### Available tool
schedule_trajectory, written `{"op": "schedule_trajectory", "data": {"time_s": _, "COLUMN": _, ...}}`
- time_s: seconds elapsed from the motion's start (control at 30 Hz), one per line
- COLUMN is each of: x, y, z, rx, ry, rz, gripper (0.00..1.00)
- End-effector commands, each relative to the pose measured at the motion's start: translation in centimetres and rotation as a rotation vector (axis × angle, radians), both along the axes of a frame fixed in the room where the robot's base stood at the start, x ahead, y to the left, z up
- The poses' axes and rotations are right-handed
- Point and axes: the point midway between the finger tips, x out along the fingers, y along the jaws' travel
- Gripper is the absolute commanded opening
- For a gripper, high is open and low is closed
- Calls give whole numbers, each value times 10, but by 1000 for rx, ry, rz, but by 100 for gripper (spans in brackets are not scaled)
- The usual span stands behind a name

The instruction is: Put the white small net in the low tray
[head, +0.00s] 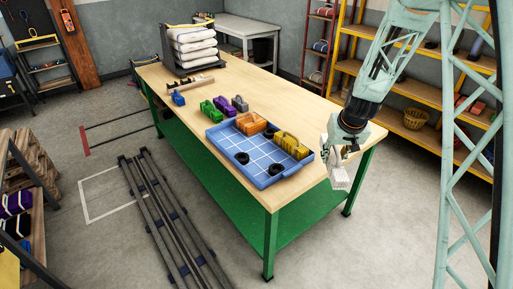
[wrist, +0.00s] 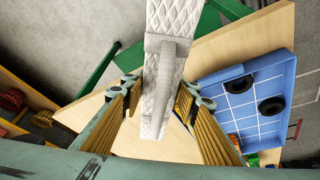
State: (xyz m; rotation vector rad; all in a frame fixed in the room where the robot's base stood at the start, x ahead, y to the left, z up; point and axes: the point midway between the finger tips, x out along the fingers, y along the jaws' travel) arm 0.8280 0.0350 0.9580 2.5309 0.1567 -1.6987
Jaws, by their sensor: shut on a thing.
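The white small net (head: 339,178) is a quilted white bundle with a grey-white strap. In the wrist view, the net (wrist: 160,85) stands between the fingers of my gripper (wrist: 160,100). The low tray (head: 258,160) is blue with white grid lines and lies near the table's front end. It holds an orange net (head: 251,123), a yellow net (head: 291,145) and several black rings (head: 275,168). The tray also shows at right in the wrist view (wrist: 240,101).
Green (head: 220,112), purple (head: 240,103) and blue (head: 178,99) nets stand on the wooden table (head: 150,75) behind the tray. A rack of white bundles (head: 193,45) is at the far end. Yellow shelves (head: 410,88) stand to the right.

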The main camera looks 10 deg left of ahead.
Motion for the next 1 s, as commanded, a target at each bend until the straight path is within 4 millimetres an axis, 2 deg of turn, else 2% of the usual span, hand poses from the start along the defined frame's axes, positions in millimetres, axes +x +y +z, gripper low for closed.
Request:
{"op": "schedule_trajectory", "data": {"time_s": 0.1, "x": 31, "y": 27, "z": 0, "rx": -4, "ry": 6, "rz": 76, "gripper": 14}}
{"op": "schedule_trajectory", "data": {"time_s": 0.3, "x": 74, "y": 70, "z": -1, "rx": -8, "ry": 11, "rz": 201, "gripper": 14}}
{"op": "schedule_trajectory", "data": {"time_s": 0.77, "x": 136, "y": 155, "z": -2, "rx": -2, "ry": 13, "rz": 427, "gripper": 14}}
{"op": "schedule_trajectory", "data": {"time_s": 1.0, "x": 162, "y": 209, "z": -4, "rx": 6, "ry": 10, "rz": 558, "gripper": 14}}
